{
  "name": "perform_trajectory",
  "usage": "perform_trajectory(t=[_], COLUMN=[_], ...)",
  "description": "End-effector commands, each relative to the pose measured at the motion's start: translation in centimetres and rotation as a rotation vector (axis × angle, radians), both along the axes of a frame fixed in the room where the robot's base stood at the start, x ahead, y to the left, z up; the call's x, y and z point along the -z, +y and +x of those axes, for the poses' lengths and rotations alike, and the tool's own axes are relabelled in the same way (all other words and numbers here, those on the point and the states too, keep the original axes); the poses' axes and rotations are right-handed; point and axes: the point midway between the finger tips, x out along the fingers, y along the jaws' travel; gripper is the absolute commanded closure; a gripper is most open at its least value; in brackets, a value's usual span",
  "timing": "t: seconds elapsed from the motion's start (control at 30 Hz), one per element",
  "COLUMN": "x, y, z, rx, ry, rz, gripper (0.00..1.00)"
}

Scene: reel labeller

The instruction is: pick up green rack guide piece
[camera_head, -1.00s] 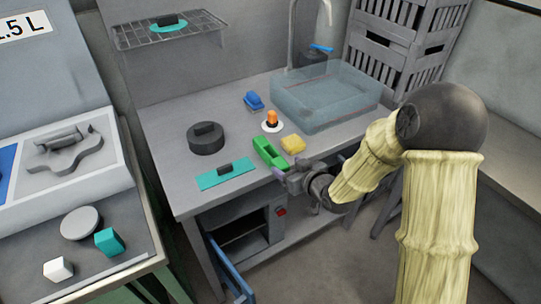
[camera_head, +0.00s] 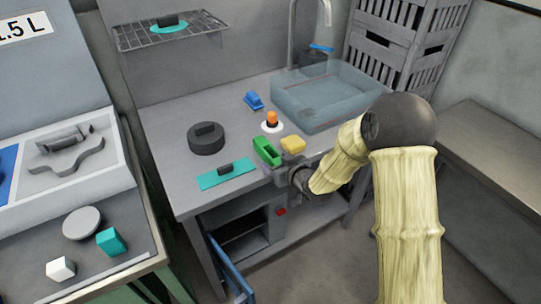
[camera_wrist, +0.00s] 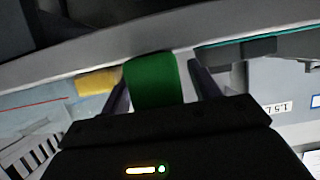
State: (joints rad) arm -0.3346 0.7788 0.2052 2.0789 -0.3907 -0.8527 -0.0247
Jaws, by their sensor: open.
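The green rack guide piece (camera_head: 266,151) lies on the grey worktop near its front edge, between a yellow block and a teal plate. In the wrist view the green piece (camera_wrist: 152,80) lies between the two dark fingers of my gripper (camera_wrist: 158,85). The fingers are open, with a gap most visible on the right side. In the head view my gripper (camera_head: 275,168) is at the worktop's front edge, right at the near end of the green piece, and its fingertips are hard to make out. Whether a finger touches the piece cannot be told.
The yellow block (camera_head: 293,144) sits close to the right of the green piece. The teal plate with a dark handle (camera_head: 228,173) lies to the left. An orange-topped white item (camera_head: 271,122), a dark round weight (camera_head: 206,138), a blue item (camera_head: 253,100) and a clear basin (camera_head: 320,100) stand behind.

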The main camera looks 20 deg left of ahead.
Motion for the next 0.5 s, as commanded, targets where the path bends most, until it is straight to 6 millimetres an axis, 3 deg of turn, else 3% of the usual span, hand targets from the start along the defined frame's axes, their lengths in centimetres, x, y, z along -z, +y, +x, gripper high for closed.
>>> perform_trajectory(t=[0.43, 0.5], x=[0.0, 0.0], y=[-0.03, -0.03], z=[-0.04, -0.05], rx=[0.0, 0.0], ry=[0.001, 0.0], rz=[-0.001, 0.0], gripper=[0.38, 0.48])
